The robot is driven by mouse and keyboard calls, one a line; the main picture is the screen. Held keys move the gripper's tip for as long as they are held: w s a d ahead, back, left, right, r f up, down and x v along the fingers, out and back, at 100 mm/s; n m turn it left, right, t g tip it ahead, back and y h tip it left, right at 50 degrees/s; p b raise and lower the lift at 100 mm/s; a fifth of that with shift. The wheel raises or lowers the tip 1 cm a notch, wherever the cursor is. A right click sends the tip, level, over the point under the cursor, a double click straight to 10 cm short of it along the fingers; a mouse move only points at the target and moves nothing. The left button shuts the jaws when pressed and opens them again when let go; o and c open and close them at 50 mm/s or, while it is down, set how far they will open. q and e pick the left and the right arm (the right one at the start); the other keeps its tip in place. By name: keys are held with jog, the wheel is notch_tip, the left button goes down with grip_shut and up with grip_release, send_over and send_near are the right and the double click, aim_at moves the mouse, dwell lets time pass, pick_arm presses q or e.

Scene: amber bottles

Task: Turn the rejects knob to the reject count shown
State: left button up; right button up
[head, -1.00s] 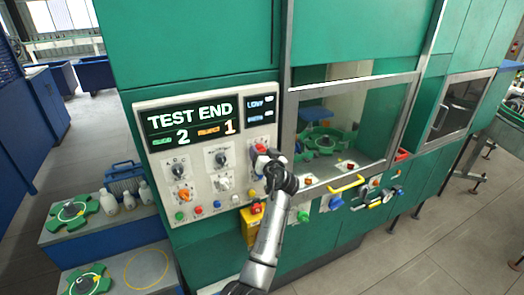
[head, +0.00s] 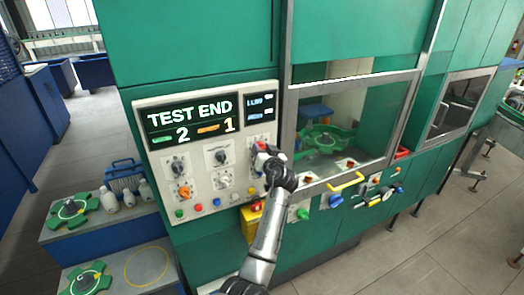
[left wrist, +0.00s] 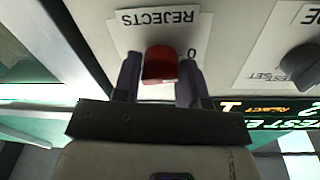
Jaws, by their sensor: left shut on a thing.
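The red rejects knob (left wrist: 161,64) sits between the two fingers of my left gripper (left wrist: 160,78) in the left wrist view, under the upside-down label REJECTS (left wrist: 158,18). A "0" mark shows beside the knob; the rest of its scale is hidden. In the head view my left gripper (head: 262,158) is shut on the knob at the right side of the control panel (head: 205,195). My right gripper is not in view.
White bottles (head: 109,200) and green fixtures (head: 73,209) stand at lower left.

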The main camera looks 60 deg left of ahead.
pick_arm(q)
jog(key=shift+r, duration=0.1)
jog(key=m+p, duration=0.1)
jog(key=m, duration=0.2)
jog(key=shift+r, duration=0.1)
jog(key=m+p, duration=0.1)
jog(key=m, duration=0.1)
jog(key=shift+r+m, duration=0.1)
jog(key=shift+m, duration=0.3)
jog(key=shift+m+p, duration=0.5)
jog(key=shift+m, duration=0.3)
jog(key=o, duration=0.9)
jog(key=shift+f, duration=0.2)
